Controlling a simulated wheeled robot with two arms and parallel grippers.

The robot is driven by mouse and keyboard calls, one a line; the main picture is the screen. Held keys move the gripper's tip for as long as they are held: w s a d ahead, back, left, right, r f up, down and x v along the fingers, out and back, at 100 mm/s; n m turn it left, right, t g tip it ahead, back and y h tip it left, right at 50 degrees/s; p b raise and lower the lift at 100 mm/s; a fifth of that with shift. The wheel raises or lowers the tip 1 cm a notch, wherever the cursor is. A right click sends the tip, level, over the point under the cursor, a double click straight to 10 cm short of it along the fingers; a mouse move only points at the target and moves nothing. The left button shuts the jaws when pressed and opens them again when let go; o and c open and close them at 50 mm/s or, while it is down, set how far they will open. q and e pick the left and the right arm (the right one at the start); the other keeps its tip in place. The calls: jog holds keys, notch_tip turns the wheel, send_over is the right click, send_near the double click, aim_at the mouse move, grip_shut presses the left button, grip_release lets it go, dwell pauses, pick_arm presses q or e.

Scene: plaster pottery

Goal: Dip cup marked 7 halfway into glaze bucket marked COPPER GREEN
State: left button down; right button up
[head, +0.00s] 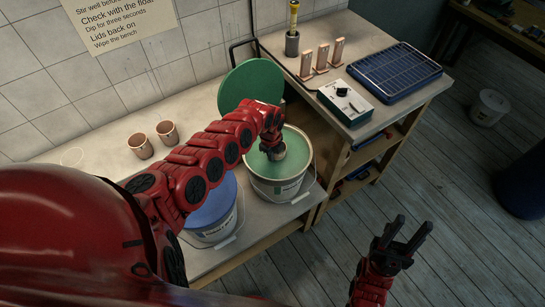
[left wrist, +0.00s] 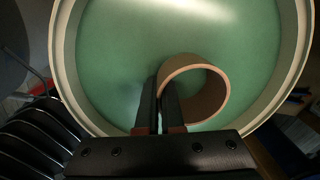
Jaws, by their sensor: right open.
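My left gripper (head: 272,141) reaches over the open bucket of green glaze (head: 307,163). It is shut on the wall of a brown clay cup (head: 279,152), mouth up. In the left wrist view the two fingers (left wrist: 160,118) pinch the cup's rim (left wrist: 223,76) on its left side, with green glaze around it. The cup is at the glaze surface, but I cannot tell how deep. No number shows on it, and the bucket's label is too small to read. My right gripper (head: 401,239) is open and empty, over the floor at lower right.
A blue bucket (head: 212,208) stands left of the green one, partly behind my left arm. Two brown cups (head: 140,146) (head: 167,132) stand on the bench. A green lid (head: 250,84) leans at the back. The right bench holds copper-coloured pieces (head: 322,58), a control box (head: 345,103) and a blue rack (head: 394,72).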

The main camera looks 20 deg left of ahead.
pick_arm(q)
jog(key=shift+r+p, duration=1.35)
jog(key=shift+r, duration=0.15)
notch_tip(320, 180, up, 3)
jog(key=shift+f+p, duration=0.1)
jog(key=shift+p, duration=1.05)
jog(key=shift+r+p, duration=0.45)
jog(key=shift+r, duration=0.1)
jog(key=shift+r, duration=0.1)
notch_tip(320, 180, up, 8)
jog(key=p, duration=0.6)
jog(key=shift+p, duration=0.35)
